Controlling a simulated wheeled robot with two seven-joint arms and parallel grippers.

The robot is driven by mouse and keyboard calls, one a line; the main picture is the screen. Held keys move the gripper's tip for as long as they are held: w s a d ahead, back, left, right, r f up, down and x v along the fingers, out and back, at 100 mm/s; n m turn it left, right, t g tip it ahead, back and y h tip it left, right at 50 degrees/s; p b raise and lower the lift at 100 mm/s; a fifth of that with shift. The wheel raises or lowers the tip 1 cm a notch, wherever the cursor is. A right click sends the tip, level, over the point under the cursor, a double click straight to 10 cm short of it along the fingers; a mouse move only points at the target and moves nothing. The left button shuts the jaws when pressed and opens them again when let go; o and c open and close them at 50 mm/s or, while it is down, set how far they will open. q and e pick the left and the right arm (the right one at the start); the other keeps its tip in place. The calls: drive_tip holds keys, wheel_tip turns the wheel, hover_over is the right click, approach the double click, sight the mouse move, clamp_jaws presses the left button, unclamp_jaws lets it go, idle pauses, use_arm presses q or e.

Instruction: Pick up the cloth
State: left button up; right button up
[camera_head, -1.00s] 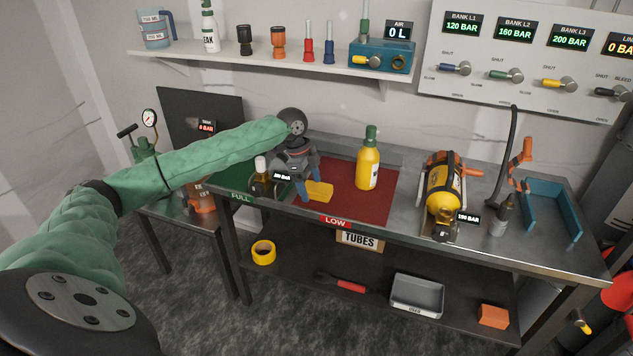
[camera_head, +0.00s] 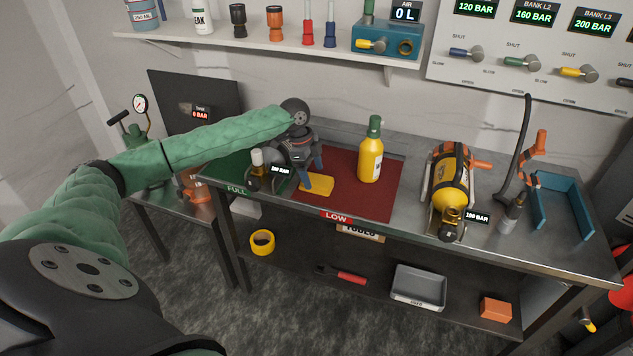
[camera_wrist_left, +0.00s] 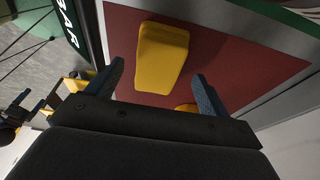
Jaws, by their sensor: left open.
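The yellow cloth (camera_head: 318,184) lies folded on the red LOW mat (camera_head: 345,207), near its left front part. In the left wrist view the cloth (camera_wrist_left: 162,55) lies ahead of and between the spread blue fingertips. My left gripper (camera_head: 310,173) is open and empty, just above and beside the cloth at its left. Its fingers (camera_wrist_left: 157,72) do not visibly touch the cloth. Part of the cloth is hidden behind a finger in the head view.
A yellow bottle (camera_head: 371,158) stands upright on the mat, right of the cloth. A yellow tank (camera_head: 450,190) and a blue tray (camera_head: 562,206) are further right. The mat's front right is bare.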

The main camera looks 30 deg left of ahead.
sight(317, 183)
use_arm(q)
drive_tip(key=shift+x, duration=1.05)
drive_tip(key=shift+d+f, duration=0.2)
drive_tip(key=shift+f, duration=0.2)
drive_tip(key=c, duration=1.2)
drive_tip(key=shift+o, duration=0.2)
use_arm(e)
drive_tip(key=shift+w+d+f, duration=0.1)
drive_tip(key=shift+w+f, duration=0.05)
drive_tip(key=shift+f, duration=0.35)
drive_tip(key=shift+w+f, duration=0.15)
drive_tip(key=shift+f, duration=0.3)
use_arm(q)
drive_tip(key=shift+r, duration=0.1)
